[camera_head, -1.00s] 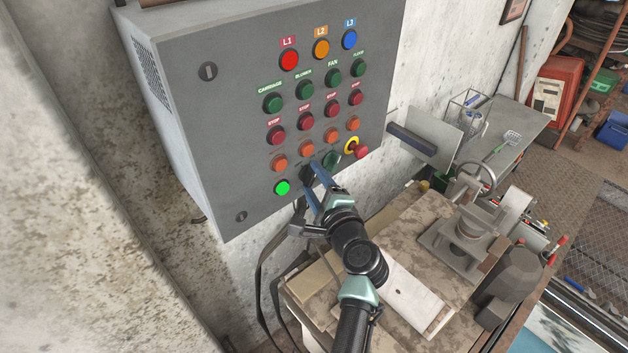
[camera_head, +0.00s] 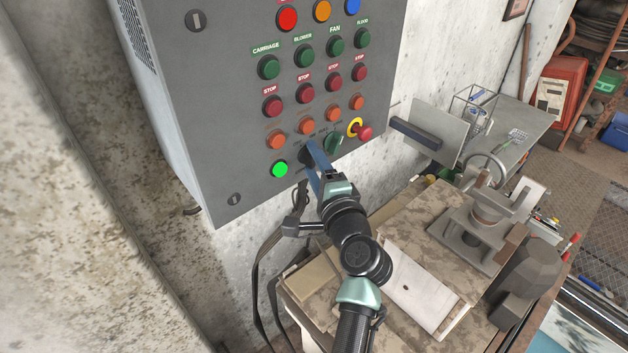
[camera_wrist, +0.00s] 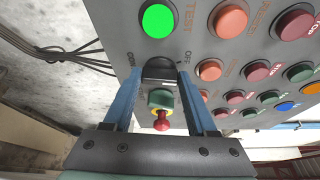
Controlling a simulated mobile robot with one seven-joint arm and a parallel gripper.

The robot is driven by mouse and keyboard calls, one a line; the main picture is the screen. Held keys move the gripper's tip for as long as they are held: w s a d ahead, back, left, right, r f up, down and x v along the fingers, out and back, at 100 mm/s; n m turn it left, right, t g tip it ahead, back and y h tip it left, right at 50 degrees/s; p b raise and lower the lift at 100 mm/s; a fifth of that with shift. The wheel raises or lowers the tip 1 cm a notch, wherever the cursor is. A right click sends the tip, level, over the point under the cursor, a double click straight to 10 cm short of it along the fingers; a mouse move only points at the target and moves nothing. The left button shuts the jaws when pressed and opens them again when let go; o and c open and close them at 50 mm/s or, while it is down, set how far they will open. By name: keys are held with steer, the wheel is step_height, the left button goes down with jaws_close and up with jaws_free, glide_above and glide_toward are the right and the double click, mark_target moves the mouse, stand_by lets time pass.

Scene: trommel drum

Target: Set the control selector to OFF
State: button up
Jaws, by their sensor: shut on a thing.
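The black selector (camera_wrist: 160,69) is on the lower part of the grey control panel, beside the lit green button (camera_wrist: 158,21). An OFF label is printed beside it in the wrist view. My gripper (camera_wrist: 160,78) has its blue fingers on either side of this black knob and is shut on it. In the head view my gripper (camera_head: 312,152) reaches the panel's lower edge, and its fingers partly hide the knob (camera_head: 304,157). Which mark the knob points at cannot be made out.
A green selector (camera_head: 333,140) and a red emergency stop on a yellow ring (camera_head: 362,131) are close to the right of my fingers. Orange buttons (camera_head: 306,127) are just above. A bench with a vise (camera_head: 478,205) stands below right. Cables hang under the panel.

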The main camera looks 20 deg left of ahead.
steer(key=n+b, duration=0.1)
steer(key=b, duration=0.3)
steer(key=f+n+t+b, duration=0.1)
steer(key=n+b, duration=0.1)
steer(key=b, duration=0.2)
steer(key=shift+f+n+y+b, duration=0.2)
steer(key=shift+n+y+b, duration=0.1)
steer(key=shift+y+b, duration=0.1)
steer(key=n+b, duration=0.2)
steer(key=b, duration=0.2)
steer(key=shift+r+y, duration=0.15)
steer(key=shift+y, duration=0.15)
steer(key=shift+r+n+b, duration=0.1)
steer(key=shift+n+b, duration=0.2)
steer(key=shift+b, duration=0.4)
steer(key=shift+r, duration=0.15)
steer(key=o, duration=1.4)
steer(key=shift+t+y, duration=0.3)
steer(key=shift+c, duration=0.2)
steer(key=shift+d, duration=0.1)
steer(key=v, duration=1.3)
steer(key=shift+b, duration=0.45)
